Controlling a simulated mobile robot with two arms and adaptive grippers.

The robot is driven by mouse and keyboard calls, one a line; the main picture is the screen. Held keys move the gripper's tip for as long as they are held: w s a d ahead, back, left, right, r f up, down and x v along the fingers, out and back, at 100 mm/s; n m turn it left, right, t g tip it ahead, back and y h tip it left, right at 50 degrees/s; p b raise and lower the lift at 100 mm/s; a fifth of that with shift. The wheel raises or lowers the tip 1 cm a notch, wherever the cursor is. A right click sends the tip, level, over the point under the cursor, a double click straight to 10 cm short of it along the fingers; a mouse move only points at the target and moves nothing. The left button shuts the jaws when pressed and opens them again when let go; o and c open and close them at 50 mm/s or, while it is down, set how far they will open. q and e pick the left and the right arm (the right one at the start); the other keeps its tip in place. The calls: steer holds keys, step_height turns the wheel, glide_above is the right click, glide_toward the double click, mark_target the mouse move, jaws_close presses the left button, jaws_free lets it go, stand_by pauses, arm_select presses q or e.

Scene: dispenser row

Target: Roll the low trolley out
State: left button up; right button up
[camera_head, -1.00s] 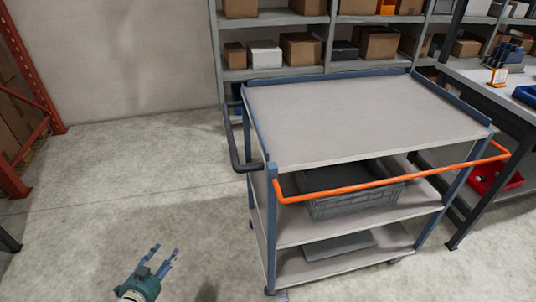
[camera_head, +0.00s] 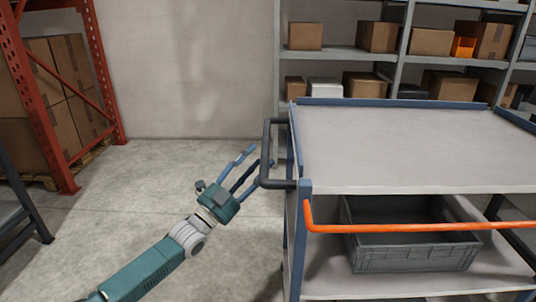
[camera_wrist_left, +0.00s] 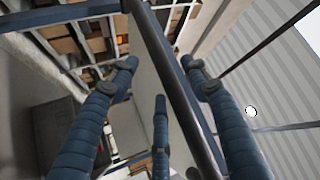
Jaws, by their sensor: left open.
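The grey trolley (camera_head: 410,145) has several shelves and blue corner posts and stands at the right of the head view. A black side handle (camera_head: 266,155) sticks out from its left end, and an orange handle (camera_head: 420,229) runs along its front. My left gripper (camera_head: 252,163) is open just left of the black handle, its fingers pointing toward it. In the left wrist view a dark bar (camera_wrist_left: 172,80) runs diagonally between the spread fingers (camera_wrist_left: 159,64); they are not closed on it. My right gripper is out of view.
A dark grey crate (camera_head: 410,250) sits on the trolley's lower shelf. Shelving with boxes (camera_head: 376,37) stands behind the trolley. An orange rack (camera_head: 55,130) with cartons is at the left. Floor between rack and trolley is clear.

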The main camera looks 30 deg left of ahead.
mark_target(266, 151)
arm_select(q)
steer(key=shift+x, duration=2.4)
steer(key=shift+f, duration=0.1)
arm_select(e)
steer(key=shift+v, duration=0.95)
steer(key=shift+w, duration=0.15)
arm_select(q)
jaws_close()
